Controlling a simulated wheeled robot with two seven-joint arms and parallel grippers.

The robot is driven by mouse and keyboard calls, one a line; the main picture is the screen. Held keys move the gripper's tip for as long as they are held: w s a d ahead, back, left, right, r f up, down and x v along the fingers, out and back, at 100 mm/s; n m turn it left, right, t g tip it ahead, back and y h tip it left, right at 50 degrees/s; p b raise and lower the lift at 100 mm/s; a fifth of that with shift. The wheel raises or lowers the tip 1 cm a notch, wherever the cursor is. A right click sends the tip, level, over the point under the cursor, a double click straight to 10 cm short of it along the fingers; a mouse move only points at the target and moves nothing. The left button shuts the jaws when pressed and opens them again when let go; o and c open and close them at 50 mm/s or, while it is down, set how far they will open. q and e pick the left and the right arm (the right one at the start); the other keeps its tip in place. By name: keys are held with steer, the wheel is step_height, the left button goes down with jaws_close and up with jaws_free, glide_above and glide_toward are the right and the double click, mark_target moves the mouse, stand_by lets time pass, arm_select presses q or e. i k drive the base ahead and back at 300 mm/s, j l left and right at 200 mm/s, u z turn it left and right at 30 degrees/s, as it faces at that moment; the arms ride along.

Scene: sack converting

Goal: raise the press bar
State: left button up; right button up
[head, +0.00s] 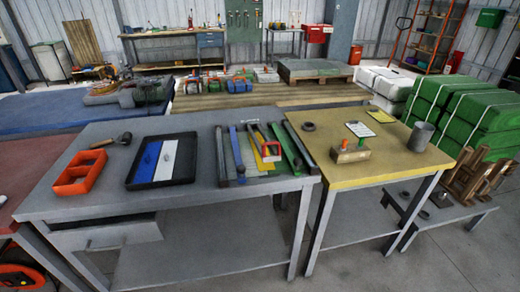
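Several long bars lie side by side at the right end of the grey workbench (110,207): a dark grey bar (221,155), a blue bar (237,154), a yellow strip (259,148) and a green strip (283,146). A dark rail (300,148) runs along their right side. A red handle-like piece (271,151) sits across the middle of this group. I cannot tell which part is the press bar; all of it looks low on the bench. Neither of my grippers shows in the head view.
A black tray (131,180) with blue and white pieces, an orange divided box (82,172) and a mallet (112,141) are on the bench. The yellow-topped table (400,165) at right holds a stamp-like block (350,152) and a grey cup (420,136). Green bales (485,125) stand behind.

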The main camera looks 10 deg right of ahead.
mark_target(276, 157)
steer(key=i+l, duration=0.65)
steer(key=l, duration=0.15)
